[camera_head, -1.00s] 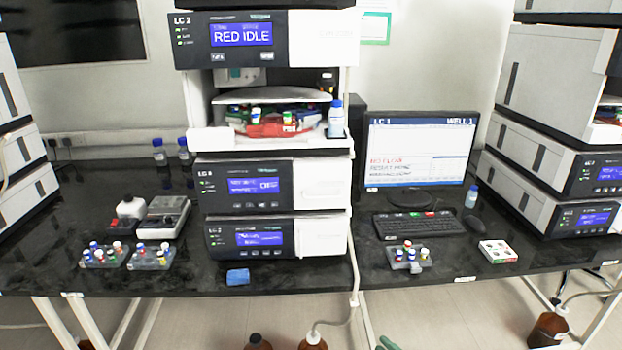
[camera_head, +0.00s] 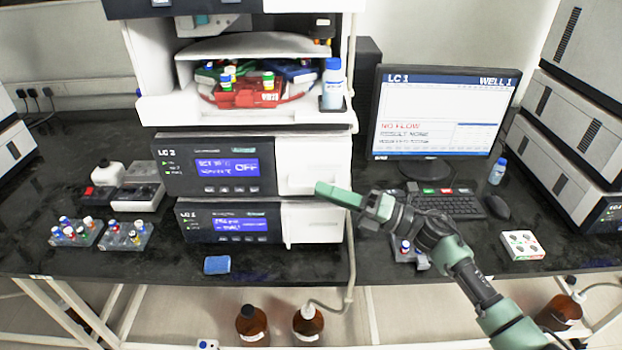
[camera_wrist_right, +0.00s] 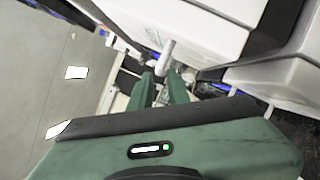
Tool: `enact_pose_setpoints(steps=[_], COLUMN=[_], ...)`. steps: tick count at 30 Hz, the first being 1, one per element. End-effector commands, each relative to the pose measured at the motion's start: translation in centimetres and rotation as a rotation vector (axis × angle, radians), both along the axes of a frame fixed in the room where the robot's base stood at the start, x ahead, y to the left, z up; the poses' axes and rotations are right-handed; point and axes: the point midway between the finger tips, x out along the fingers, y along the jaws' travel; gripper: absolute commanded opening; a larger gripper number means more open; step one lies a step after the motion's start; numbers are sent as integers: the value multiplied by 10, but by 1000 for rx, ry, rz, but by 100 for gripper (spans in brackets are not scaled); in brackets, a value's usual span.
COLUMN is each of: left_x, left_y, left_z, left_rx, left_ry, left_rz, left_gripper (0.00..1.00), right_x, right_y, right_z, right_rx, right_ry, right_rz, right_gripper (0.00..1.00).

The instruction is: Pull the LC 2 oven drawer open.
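The LC 2 oven (camera_head: 215,170) is the dark-fronted unit in the middle of the central stack, with a blue display ending in OFF. Its white drawer front (camera_head: 300,155) is on the right and looks flush with the stack. A pale handle (camera_head: 322,183) sits low on it, partly behind my fingers. My right gripper (camera_head: 328,192) is just in front of that handle. In the right wrist view my green fingers (camera_wrist_right: 160,78) are apart, with a white handle bar (camera_wrist_right: 166,58) at the gap between their tips. Contact cannot be told. My left gripper is out of view.
Another unit (camera_head: 225,225) sits below the oven, and a tray of coloured bottles (camera_head: 245,92) above it. The monitor (camera_head: 440,110) and keyboard (camera_head: 450,205) stand right of the stack. A vial rack (camera_head: 410,253) is under my right arm. A blue sponge (camera_head: 217,264) lies in front.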

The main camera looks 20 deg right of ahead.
Motion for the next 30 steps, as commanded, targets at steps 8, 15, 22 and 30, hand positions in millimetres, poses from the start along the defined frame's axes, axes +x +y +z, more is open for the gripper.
enact_pose_setpoints(steps=[8,15,22,30], left_x=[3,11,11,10], left_y=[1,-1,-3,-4], left_z=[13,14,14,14], left_rx=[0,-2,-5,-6], left_ry=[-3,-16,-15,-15], left_rz=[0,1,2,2], left_gripper=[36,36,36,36], right_x=[19,22,22,21], right_y=[27,31,30,30], right_z=[8,7,7,7], right_rx=[2,1,1,1], right_ry=[1,2,2,2], right_rz=[-1,-2,-2,-2], right_gripper=[17,17,0,0])
